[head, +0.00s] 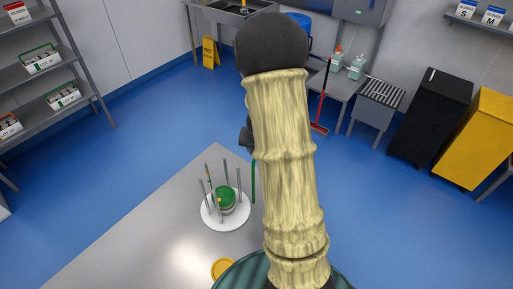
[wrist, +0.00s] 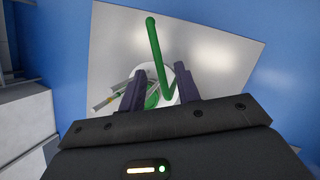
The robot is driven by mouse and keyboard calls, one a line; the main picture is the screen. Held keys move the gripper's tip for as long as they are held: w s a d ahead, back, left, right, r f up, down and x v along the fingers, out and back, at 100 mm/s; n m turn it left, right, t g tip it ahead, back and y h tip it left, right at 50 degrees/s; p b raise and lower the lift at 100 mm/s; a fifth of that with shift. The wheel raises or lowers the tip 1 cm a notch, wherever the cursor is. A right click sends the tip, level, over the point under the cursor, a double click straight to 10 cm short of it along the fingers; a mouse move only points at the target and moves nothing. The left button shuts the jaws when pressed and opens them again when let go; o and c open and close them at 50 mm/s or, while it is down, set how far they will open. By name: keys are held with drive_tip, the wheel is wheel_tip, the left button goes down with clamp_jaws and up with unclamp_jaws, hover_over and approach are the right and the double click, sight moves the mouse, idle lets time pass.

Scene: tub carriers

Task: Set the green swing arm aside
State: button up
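The green swing arm (wrist: 157,50) is a thin bent rod in the wrist view. It runs from the top down into the gap between my fingers. In the head view a thin green rod (head: 253,181) stands upright at the right edge of the round white carrier (head: 236,219). A green-lidded tub (head: 224,200) sits in the carrier among several grey posts. My gripper (wrist: 161,88) is over the carrier, its two dark fingers apart. The rod's lower part shows between them, and I cannot tell whether it touches a finger. My arm hides most of the gripper in the head view.
The carrier stands on a grey table (head: 130,240), with bare top to its left. A yellow disc (head: 222,268) lies near its front. Shelves (head: 45,70) stand at left, black (head: 430,115) and yellow (head: 478,135) bins at right. Blue floor lies between.

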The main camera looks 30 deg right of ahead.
drive_tip(key=p+v, duration=0.9)
drive_tip(key=v, duration=0.6)
drive_tip(key=shift+r+p, duration=0.3)
drive_tip(key=shift+p, duration=0.1)
drive_tip(key=s+a+f+m+g+y+b, duration=0.1)
drive_tip(key=s+a+f+m+b, duration=0.4)
drive_tip(key=m, duration=0.9)
drive_tip(key=s+a+f+m+b, duration=0.4)
drive_tip(key=a+f+m+b, duration=0.3)
drive_tip(key=m+b, duration=0.5)
drive_tip(key=shift+s+a+m+g+y, duration=0.4)
drive_tip(key=shift+a+m, duration=0.5)
drive_tip(key=shift+a, duration=0.05)
